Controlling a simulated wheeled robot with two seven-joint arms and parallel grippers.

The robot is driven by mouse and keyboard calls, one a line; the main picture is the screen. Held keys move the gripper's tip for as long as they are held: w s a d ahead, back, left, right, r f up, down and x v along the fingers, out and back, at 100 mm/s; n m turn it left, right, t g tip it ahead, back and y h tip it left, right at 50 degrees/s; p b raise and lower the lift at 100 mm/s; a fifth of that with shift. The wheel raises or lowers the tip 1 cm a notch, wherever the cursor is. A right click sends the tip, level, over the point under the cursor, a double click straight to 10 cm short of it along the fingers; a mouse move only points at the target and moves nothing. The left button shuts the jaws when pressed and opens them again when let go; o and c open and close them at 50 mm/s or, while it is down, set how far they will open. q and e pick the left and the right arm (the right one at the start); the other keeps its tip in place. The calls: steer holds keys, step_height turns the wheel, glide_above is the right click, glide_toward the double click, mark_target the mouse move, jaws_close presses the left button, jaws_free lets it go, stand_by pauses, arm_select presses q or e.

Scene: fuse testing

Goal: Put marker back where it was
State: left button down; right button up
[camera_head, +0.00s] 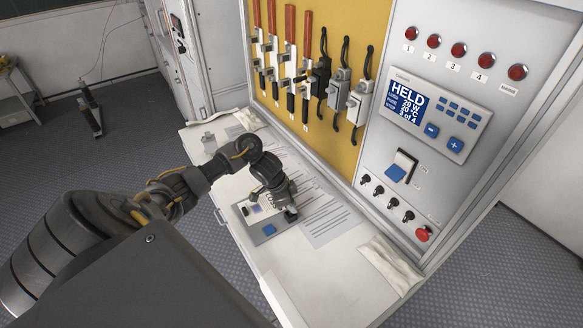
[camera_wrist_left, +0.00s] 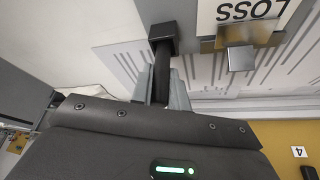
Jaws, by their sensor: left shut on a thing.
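My left gripper (camera_head: 287,208) reaches down to the right end of a grey panel on the table in the head view. In the left wrist view its two fingers (camera_wrist_left: 163,92) are shut on a dark, slim marker (camera_wrist_left: 162,68). The marker's far end meets a black square block (camera_wrist_left: 162,38) at the grey panel's edge. I cannot tell whether it sits inside the block or only touches it. In the head view the marker is mostly hidden by the gripper. My right gripper is not in view.
The grey panel (camera_head: 246,230) has a blue pad; a "LOSS" label (camera_wrist_left: 250,10) and metal clips show close by. Paper sheets (camera_head: 330,222) lie around it. A white cloth (camera_head: 390,265) lies at the near right. The yellow board (camera_head: 338,140) with fuses and switches rises behind.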

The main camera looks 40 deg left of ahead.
arm_select(q)
steer(key=shift+f, duration=0.15)
steer(key=shift+f, duration=0.15)
steer(key=c, duration=1.4)
jaws_free()
steer(key=shift+o, duration=0.2)
steer(key=shift+r, duration=0.25)
steer(key=v, duration=1.2)
steer(key=shift+p, duration=0.45)
